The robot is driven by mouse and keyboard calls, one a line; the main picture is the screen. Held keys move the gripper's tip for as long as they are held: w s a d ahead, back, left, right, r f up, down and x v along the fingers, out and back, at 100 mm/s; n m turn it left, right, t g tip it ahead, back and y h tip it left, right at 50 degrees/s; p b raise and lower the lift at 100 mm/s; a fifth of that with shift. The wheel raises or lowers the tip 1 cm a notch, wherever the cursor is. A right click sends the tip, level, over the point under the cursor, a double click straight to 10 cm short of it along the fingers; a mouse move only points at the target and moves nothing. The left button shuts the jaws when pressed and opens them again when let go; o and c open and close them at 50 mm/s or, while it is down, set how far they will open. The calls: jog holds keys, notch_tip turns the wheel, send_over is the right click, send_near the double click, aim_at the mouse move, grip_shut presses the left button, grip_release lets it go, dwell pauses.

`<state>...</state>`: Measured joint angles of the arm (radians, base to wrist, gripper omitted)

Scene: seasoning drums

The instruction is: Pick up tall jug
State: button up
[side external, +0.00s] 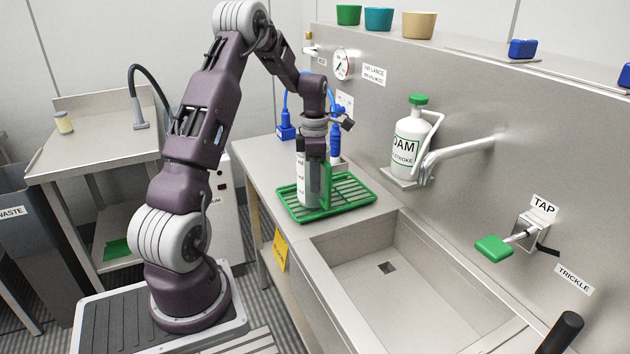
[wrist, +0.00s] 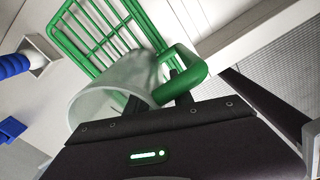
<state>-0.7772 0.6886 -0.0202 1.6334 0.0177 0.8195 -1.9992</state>
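The tall jug (side external: 304,182) is a pale, translucent cylinder with markings and a green handle. It stands upright on the green drip rack (side external: 349,205) on the counter. My gripper (side external: 316,165) points down over the jug and hides part of it. In the wrist view the jug's open mouth (wrist: 105,95) faces the camera. The fingers of my gripper (wrist: 178,85) are at the green handle (wrist: 190,72), which partly hides them. I cannot tell whether they are closed on it.
A sink basin (side external: 405,290) lies right of the rack. A white FOAM bottle (side external: 410,148) with a green cap sits in a wall holder behind. A blue nozzle (side external: 335,140) stands close behind the rack. A green tap lever (side external: 493,246) juts out over the sink.

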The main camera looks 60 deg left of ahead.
grip_shut()
dwell(1.3)
